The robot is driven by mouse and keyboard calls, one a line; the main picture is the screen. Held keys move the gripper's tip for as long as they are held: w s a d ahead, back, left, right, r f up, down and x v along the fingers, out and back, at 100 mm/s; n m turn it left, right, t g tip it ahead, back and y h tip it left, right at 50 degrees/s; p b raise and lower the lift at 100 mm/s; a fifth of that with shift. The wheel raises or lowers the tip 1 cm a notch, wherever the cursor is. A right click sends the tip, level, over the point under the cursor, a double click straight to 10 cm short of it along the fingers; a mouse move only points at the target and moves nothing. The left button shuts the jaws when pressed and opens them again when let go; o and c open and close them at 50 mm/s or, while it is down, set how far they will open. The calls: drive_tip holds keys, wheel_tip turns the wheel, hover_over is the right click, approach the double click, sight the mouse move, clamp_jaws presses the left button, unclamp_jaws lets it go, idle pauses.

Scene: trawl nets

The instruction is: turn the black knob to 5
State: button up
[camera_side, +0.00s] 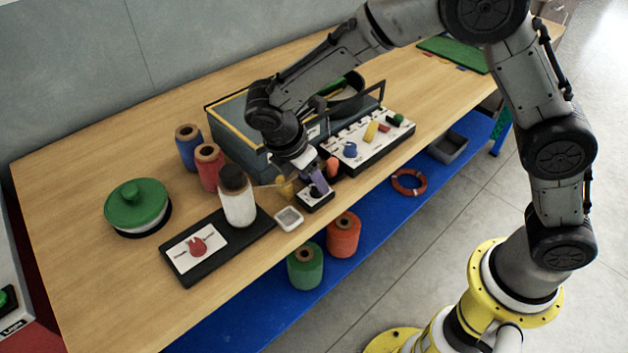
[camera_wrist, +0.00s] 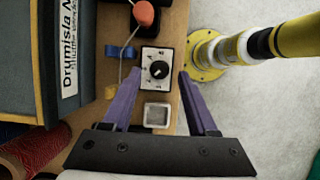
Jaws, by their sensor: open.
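The black knob (camera_wrist: 158,69) sits on a small white plate (camera_wrist: 148,86) with markings around it. A pale mark shows on the knob, but its exact direction is too small to tell. In the side view the knob's small black box (camera_side: 317,204) stands near the table's front edge, and the knob is mostly hidden by my gripper. My gripper (camera_wrist: 160,73) has two purple fingers, spread apart with one on each side of the knob in the wrist view. In the side view my gripper (camera_side: 318,187) is directly over the box. I cannot tell whether the fingers touch the knob.
A small grey-white square piece (camera_side: 289,218) lies close beside the box. An orange-red knob (camera_side: 332,167) and a yellow piece (camera_side: 285,187) stand close behind. A white bottle (camera_side: 238,205), a red knob panel (camera_side: 180,249), a blue toolbox (camera_side: 232,126) and a white control panel (camera_side: 341,158) surround the spot.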

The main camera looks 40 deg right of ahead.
drive_tip(key=shift+x, duration=1.05)
clamp_jaws()
